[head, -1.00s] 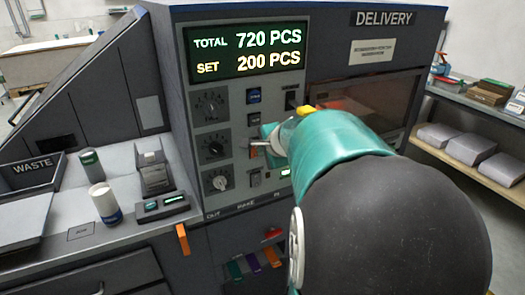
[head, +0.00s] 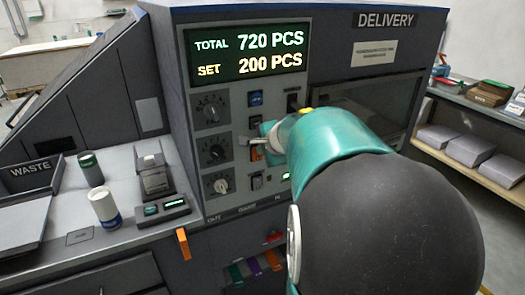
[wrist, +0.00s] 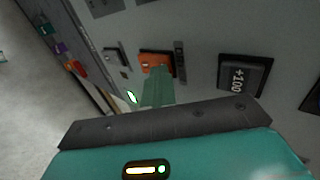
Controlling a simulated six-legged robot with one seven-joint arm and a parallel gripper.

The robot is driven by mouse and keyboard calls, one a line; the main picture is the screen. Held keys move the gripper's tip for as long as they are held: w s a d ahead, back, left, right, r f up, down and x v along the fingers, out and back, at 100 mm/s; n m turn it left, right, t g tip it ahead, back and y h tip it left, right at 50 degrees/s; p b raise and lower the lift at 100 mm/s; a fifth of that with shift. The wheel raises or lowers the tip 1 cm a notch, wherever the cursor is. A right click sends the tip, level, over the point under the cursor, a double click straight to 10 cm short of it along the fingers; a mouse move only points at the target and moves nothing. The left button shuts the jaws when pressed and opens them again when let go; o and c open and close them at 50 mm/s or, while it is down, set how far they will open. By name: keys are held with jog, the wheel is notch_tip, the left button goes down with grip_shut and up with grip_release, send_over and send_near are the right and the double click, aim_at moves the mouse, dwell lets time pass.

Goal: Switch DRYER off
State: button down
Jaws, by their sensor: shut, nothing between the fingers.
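My gripper (head: 257,142) is shut and holds nothing. Its tip is close against the control panel, right of the column of round knobs. In the wrist view the narrow fingers (wrist: 158,87) point at an orange rocker switch (wrist: 156,62) and cover part of it. In the head view a bit of orange (head: 257,154) shows just below the fingertips. I cannot read a DRYER label in either view, and cannot tell contact from a small gap. The delivery window (head: 372,108) is dark; my arm hides its lower left part.
Round knobs (head: 211,109) and a blue button (head: 255,98) are around the gripper. In the wrist view a +100 button (wrist: 242,75) lies to the right. A display (head: 248,52) reads 720 and 200 PCS. A counter with a white-labelled cylinder (head: 105,206) is at left.

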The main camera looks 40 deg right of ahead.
jog(key=shift+w, duration=0.1)
jog(key=shift+w+r, duration=0.15)
jog(key=shift+r, duration=0.6)
jog(key=shift+s, duration=0.2)
